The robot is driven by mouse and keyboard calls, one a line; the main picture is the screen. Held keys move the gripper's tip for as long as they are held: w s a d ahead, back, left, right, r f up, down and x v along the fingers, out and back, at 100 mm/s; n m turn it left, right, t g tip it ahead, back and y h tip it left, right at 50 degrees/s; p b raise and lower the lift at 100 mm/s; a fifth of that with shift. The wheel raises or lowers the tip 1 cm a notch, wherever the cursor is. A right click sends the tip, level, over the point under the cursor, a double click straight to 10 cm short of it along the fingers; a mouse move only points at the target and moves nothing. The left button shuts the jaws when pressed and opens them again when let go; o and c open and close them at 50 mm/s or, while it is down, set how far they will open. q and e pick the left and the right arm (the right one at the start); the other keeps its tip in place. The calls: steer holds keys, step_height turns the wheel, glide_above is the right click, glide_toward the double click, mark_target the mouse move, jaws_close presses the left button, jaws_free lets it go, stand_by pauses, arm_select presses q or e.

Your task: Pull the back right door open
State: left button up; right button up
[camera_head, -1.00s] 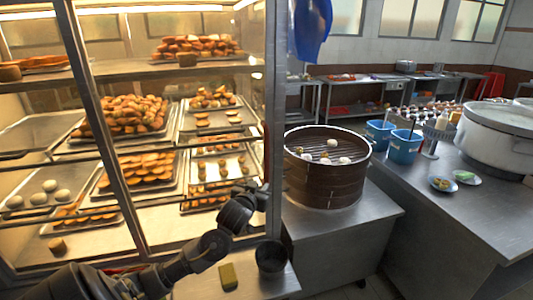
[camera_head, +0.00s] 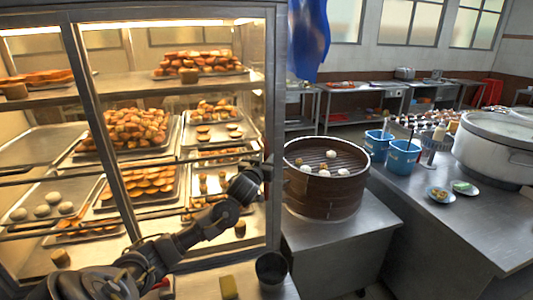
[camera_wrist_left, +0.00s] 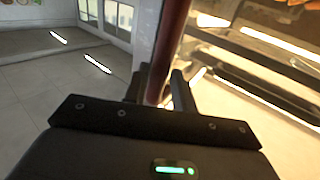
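The back right door (camera_head: 274,95) is the right-hand glass panel of the lit food cabinet, with a metal frame. It looks closed. Its dark red vertical handle (camera_wrist_left: 172,45) runs between my left gripper's fingers (camera_wrist_left: 161,86) in the left wrist view. The fingers are close against both sides of the bar, and the gripper looks shut on it. In the head view my left gripper (camera_head: 264,171) is at the door's right edge, and the wrist hides part of the handle. My right gripper is out of view.
A round bamboo steamer (camera_head: 325,190) stands on a steel counter (camera_head: 345,228) just right of the door. A dark cup (camera_head: 271,268) and a yellowish block (camera_head: 229,287) sit on the ledge below. Trays of pastries (camera_head: 130,128) fill the cabinet. Bare floor shows in the wrist view.

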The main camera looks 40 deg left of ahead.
arm_select(q)
steer(key=shift+x, duration=1)
jaws_close()
steer(key=shift+f, duration=0.1)
